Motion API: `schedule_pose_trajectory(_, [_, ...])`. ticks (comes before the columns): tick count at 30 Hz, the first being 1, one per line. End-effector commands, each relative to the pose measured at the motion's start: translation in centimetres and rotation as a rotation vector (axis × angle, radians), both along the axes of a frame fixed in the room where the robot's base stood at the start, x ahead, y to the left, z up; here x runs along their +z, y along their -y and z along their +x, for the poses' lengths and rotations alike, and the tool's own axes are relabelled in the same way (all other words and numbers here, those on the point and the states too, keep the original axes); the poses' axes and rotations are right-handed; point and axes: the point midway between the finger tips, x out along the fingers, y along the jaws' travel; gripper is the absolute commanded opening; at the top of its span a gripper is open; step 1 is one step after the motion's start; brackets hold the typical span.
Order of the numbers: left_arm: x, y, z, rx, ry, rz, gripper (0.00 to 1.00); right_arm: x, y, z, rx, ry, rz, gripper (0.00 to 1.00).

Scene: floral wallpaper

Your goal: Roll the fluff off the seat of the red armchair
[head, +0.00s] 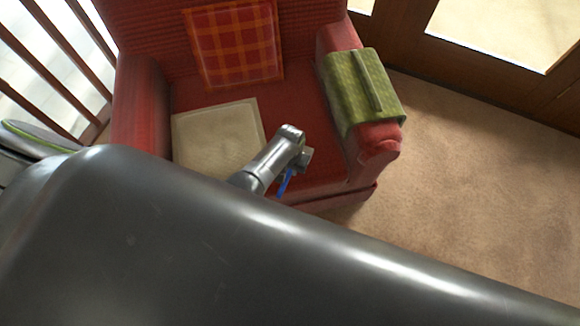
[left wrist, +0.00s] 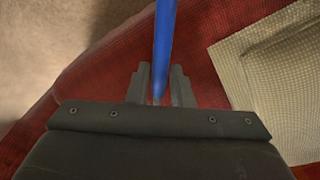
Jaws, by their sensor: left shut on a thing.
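The red armchair (head: 302,103) stands ahead, its seat facing me. My left gripper (head: 300,163) is over the front right part of the seat in the head view. It is shut on a thin blue handle (head: 285,183), which also shows between the fingers in the left wrist view (left wrist: 165,45). The working end of the roller cannot be made out in either view. The red seat fabric (left wrist: 205,75) shows beneath the fingers in the wrist view. I cannot make out any fluff on it. My right gripper is not in view.
A cream square pad (head: 215,135) lies on the left of the seat. A plaid cushion (head: 235,45) leans on the backrest. A green cloth with a strip on it (head: 360,90) covers the right armrest. Bare carpet (head: 480,160) lies to the right.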

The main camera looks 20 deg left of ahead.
Motion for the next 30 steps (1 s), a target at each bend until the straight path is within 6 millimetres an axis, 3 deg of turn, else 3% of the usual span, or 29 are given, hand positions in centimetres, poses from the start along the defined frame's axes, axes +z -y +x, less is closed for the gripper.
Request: schedule_pose_trajectory(30, [-1.2, 0.0, 0.0, 0.0, -0.001, 0.0, 0.02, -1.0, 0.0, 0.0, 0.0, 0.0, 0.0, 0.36])
